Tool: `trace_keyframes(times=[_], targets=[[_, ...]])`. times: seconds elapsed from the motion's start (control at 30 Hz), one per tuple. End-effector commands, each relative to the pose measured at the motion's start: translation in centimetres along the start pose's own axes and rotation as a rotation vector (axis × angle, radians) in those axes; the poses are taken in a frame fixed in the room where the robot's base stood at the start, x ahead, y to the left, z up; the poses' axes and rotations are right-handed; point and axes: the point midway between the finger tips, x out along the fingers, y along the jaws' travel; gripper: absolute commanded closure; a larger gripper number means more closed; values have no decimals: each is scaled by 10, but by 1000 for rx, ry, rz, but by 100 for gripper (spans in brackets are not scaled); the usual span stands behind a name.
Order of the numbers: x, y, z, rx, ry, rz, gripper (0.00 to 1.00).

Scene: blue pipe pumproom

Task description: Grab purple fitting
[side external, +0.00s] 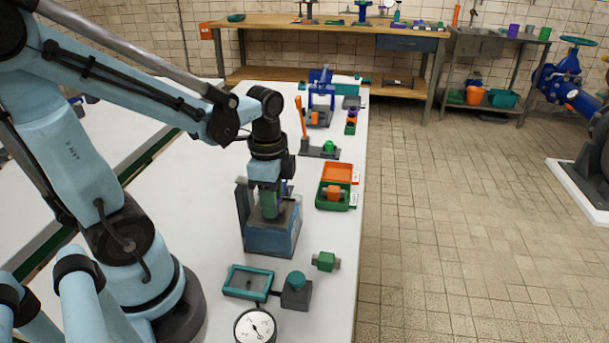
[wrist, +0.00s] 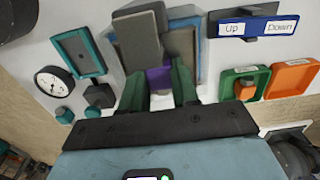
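The purple fitting (wrist: 160,78) shows in the wrist view, low between the grey plates of a blue-and-grey vise-like block (side external: 270,236). I cannot make out the fitting in the side view, where the block and my gripper hide it. My gripper (side external: 268,212) points down into the top of the block. In the wrist view, its two green fingers (wrist: 158,80) are spread, one on each side of the purple fitting. The gripper looks open; whether a finger touches the fitting is unclear.
A teal tray (side external: 248,282), dial gauge (side external: 256,326), teal-knobbed box (side external: 296,292) and green fitting (side external: 325,262) lie at the front. Green (side external: 333,197) and orange (side external: 338,172) bins stand right of the block. A blue Up/Down panel (wrist: 257,28) is near it.

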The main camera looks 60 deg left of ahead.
Motion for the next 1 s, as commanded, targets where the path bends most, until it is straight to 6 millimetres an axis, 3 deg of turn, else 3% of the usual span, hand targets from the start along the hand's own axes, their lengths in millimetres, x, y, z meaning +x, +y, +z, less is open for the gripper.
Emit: trace_keyframes(times=[0.03, 0.13, 0.63, 0.97, 1.0], targets=[[0, 0, 0, 0, 0, 0, 85], [0, 0, 0, 0, 0, 0, 100], [-7, 0, 0, 0, -1, 0, 100], [-43, 1, 0, -1, -3, 1, 100], [-47, 10, -5, 7, -3, 1, 100]])
